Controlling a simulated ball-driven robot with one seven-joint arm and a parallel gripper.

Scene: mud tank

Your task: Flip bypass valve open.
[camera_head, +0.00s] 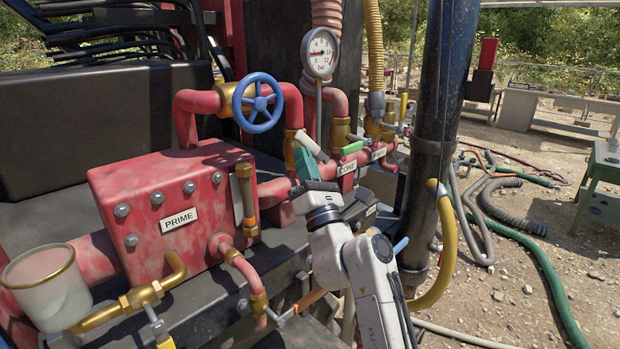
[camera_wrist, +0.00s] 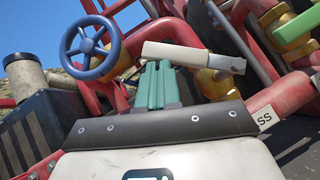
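A valve with a cream-white lever (camera_wrist: 193,56) on a brass body (camera_wrist: 215,85) sits on the red pipework. In the wrist view the lever lies across the picture, just beyond my fingertips. A label ending in "SS" (camera_wrist: 265,117) is partly visible below it. The lever also shows in the head view (camera_head: 310,144), slanting down to the right. My gripper (camera_head: 307,162) has teal fingers, side by side and shut in the wrist view (camera_wrist: 157,66). Their tips are at or very near the lever's underside; I cannot tell whether they touch. Nothing shows between them.
A blue handwheel (camera_head: 258,103) stands left of my gripper, with a pressure gauge (camera_head: 320,53) above. A green lever (camera_head: 352,147) is just to the right. The red PRIME box (camera_head: 165,205) is at left, and a black column (camera_head: 440,110) stands at right.

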